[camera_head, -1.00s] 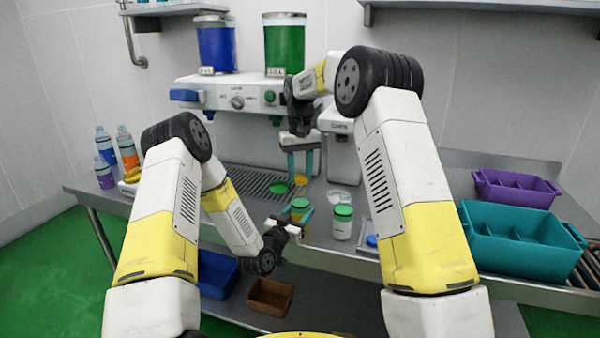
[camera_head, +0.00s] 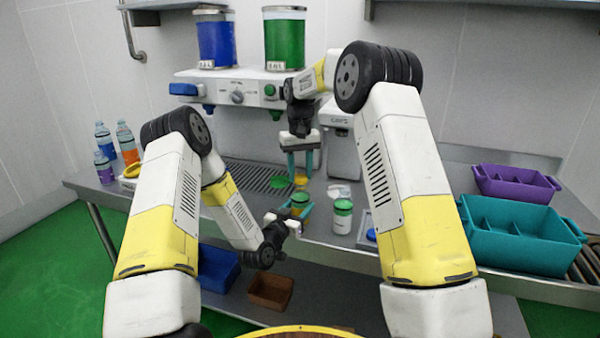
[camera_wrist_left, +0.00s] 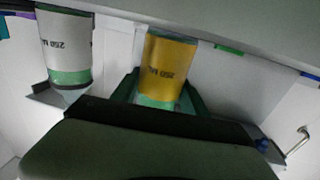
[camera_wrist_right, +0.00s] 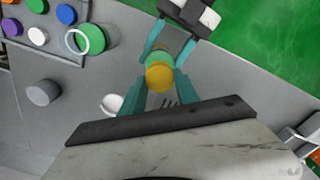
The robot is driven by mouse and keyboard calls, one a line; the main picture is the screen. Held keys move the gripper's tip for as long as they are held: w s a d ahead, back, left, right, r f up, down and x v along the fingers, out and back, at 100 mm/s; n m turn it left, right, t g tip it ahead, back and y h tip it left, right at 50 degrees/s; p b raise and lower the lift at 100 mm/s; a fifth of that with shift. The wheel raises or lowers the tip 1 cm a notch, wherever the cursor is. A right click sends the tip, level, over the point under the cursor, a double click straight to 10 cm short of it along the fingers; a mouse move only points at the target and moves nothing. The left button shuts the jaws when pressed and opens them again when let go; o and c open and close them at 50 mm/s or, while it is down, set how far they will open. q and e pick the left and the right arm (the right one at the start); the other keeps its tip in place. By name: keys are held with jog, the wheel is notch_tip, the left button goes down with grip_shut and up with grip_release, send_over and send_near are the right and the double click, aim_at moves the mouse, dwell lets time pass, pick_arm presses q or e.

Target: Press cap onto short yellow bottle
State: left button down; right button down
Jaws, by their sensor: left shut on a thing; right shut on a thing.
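The short yellow bottle (camera_head: 299,203) is held between the teal fingers of my left gripper (camera_head: 298,210), above the counter's front. It shows in the left wrist view (camera_wrist_left: 166,68) with a 250 ML label and a greenish neck end. My right gripper (camera_head: 301,173) points down above and behind the bottle in the head view, shut on a small yellow cap (camera_head: 301,179). In the right wrist view the round cap (camera_wrist_right: 159,76) sits between the fingertips, partly over the bottle (camera_wrist_right: 160,57). The head view shows a gap between them; exact alignment cannot be told.
A white bottle with green bands (camera_head: 343,217) stands close right of the held bottle. A green piece (camera_head: 279,182) lies on the drip grate behind. Coloured caps, one blue (camera_wrist_right: 67,14), sit in a tray. Teal (camera_head: 520,245) and purple (camera_head: 515,190) bins are at the right.

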jog(key=shift+f, duration=0.6)
jog(key=c, duration=0.8)
grip_release()
notch_tip(320, 180, up, 12)
pick_arm(q)
jog(key=c, duration=0.5)
grip_release()
